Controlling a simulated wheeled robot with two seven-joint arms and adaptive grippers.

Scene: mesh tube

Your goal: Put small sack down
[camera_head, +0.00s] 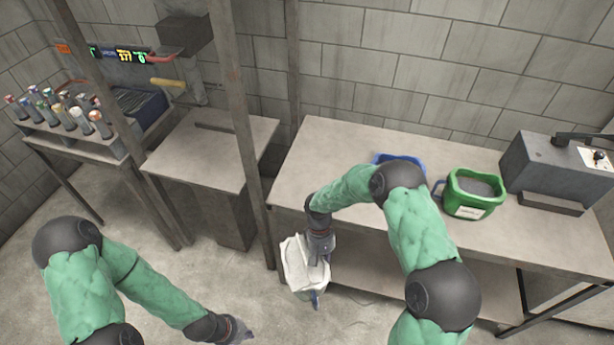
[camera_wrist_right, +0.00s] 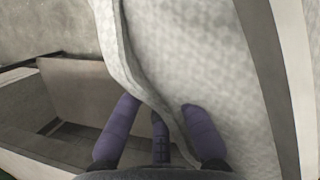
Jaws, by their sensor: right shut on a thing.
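The small sack (camera_head: 303,268) is white and hangs from my right gripper (camera_head: 320,247) in front of the workbench's left front corner. In the right wrist view the pale, textured sack (camera_wrist_right: 205,60) fills the upper middle and right. My right gripper's purple fingers (camera_wrist_right: 158,112) are shut on a fold of it. A small blue bit shows at the sack's lower end in the head view. My left gripper (camera_head: 240,332) is low at the bottom, left of the sack and apart from it. Its fingers are too small to tell open from shut.
The workbench (camera_head: 325,145) carries a green bin (camera_head: 470,193), a blue bin (camera_head: 400,159) mostly behind my right arm, and a grey machine (camera_head: 560,165). The bench's left part is clear. A smaller table (camera_head: 205,150) and a metal post (camera_head: 245,130) stand to the left.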

